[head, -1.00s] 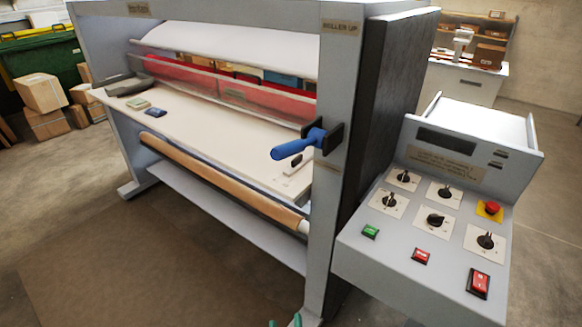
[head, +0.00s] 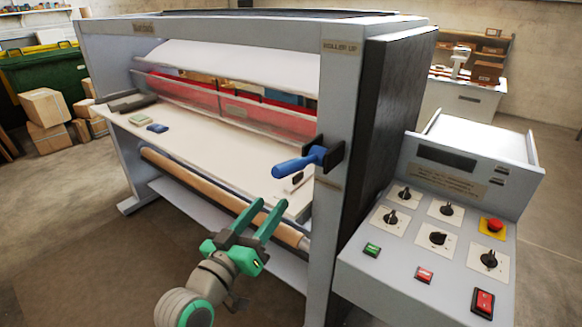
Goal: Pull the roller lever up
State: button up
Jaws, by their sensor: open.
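The roller lever (head: 299,163) is a blue handle on a dark bracket, mounted on the front of the laminator's grey right post (head: 338,110). It points left and slightly down. A "ROLLER UP" label (head: 341,47) is on the post above it. My gripper (head: 267,206), with green fingers, is open and empty. In the picture it is below and left of the lever, apart from it, with its fingers pointing up toward it. Nothing hides the lever.
The control panel (head: 400,262) with knobs, buttons and a red emergency stop (head: 495,225) juts out at the right. The laminator's bed (head: 215,158) holds small pads at its left end. A brown roll (head: 195,183) runs below it. Boxes (head: 45,112) stand far left.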

aim_at(292, 166)
notch_tip(292, 166, up, 6)
jog(key=s+m+g+h, duration=0.1)
jog(key=m+g+h, duration=0.1)
jog(key=m, duration=0.2)
jog(key=x, duration=1)
jog(key=shift+w+a, duration=0.1)
jog(key=shift+w, duration=0.05)
grip_shut()
